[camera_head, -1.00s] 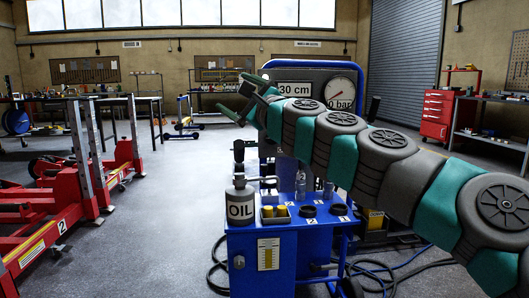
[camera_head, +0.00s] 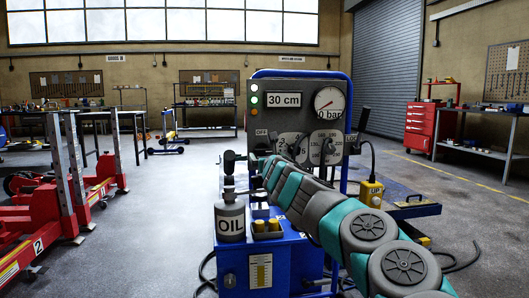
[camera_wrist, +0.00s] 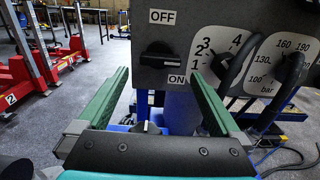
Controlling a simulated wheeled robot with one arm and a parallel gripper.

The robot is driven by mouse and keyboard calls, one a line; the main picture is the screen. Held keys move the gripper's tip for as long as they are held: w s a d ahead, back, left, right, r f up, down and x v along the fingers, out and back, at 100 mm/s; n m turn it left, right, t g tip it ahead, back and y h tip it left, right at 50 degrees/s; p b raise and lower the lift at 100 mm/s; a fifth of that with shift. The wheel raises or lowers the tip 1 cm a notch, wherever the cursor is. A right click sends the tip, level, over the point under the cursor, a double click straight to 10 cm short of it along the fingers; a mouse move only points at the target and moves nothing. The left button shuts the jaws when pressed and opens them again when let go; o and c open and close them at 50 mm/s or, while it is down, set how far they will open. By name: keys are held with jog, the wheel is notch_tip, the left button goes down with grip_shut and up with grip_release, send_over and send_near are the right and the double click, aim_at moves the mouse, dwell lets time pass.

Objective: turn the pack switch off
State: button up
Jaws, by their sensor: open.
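The pack switch (camera_wrist: 160,56) is a black knob on the grey control panel (camera_wrist: 150,34), in the wrist view. An OFF label sits above it and an ON label at its lower right. The knob's exact pointing is hard to read. My gripper (camera_wrist: 160,73) is open, with one green finger on each side below the switch. Nothing is between the fingers, and contact with the knob is not visible. In the head view my gripper (camera_head: 262,163) is at the panel's lower left, and the switch is hidden or too small to make out.
Two dials (camera_wrist: 228,62) with black handles stand right of the switch. The panel shows 30 cm and a gauge (camera_head: 330,101) near 0 bar. Below are a blue cabinet (camera_head: 240,262) and an oil can (camera_head: 230,222). Red lifts (camera_head: 75,200) stand left; a yellow box (camera_head: 370,193) stands right.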

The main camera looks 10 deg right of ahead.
aim_at(264, 152)
jog(key=shift+w+r+p, duration=0.15)
jog(key=shift+w+p, duration=0.15)
jog(key=shift+w, duration=0.35)
jog(key=shift+w+p, duration=0.9)
jog(key=shift+w, duration=0.5)
jog(key=c, duration=1.2)
